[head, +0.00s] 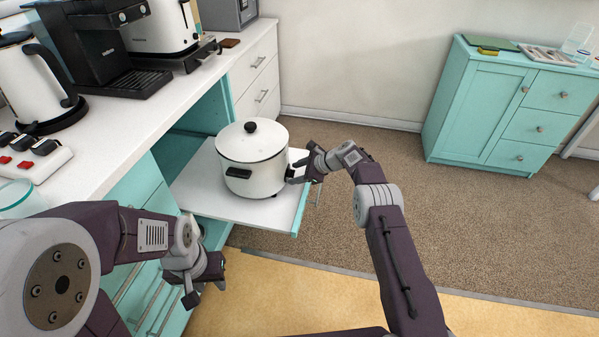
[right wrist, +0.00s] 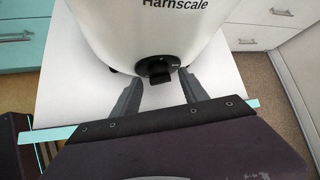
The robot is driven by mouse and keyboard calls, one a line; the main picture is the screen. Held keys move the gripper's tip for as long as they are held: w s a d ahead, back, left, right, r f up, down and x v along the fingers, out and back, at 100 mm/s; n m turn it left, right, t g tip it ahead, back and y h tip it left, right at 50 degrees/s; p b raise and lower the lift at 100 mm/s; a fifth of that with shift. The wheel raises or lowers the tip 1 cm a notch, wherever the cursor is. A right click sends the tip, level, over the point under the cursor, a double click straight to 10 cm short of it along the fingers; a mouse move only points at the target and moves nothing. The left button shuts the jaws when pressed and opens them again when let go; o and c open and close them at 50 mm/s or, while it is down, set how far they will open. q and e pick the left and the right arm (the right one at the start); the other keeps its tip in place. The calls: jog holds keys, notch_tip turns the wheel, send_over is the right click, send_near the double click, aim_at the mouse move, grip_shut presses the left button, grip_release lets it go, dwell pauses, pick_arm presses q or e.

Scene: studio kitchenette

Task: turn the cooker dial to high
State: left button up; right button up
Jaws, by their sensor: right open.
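The cooker (head: 252,165) is a white pot with a lid, a black lid knob and a black side handle. It stands on a white pull-out shelf (head: 218,200). Its dial (right wrist: 155,67) is a round black knob low on the body, with a dark block at its lower edge, in the right wrist view.
The counter (head: 150,115) at left holds a kettle (head: 30,85), a coffee machine (head: 95,45), a toaster (head: 160,25) and a panel with red switches (head: 28,155). A teal cabinet (head: 500,105) stands at the back right. Open carpet lies right of the shelf.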

jog(key=shift+s+d+r, duration=0.1)
jog(key=shift+d+r, duration=0.1)
jog(key=shift+r, duration=0.2)
jog(key=p+v, duration=0.3)
jog(key=v, duration=0.5)
jog(key=shift+s+f, duration=0.1)
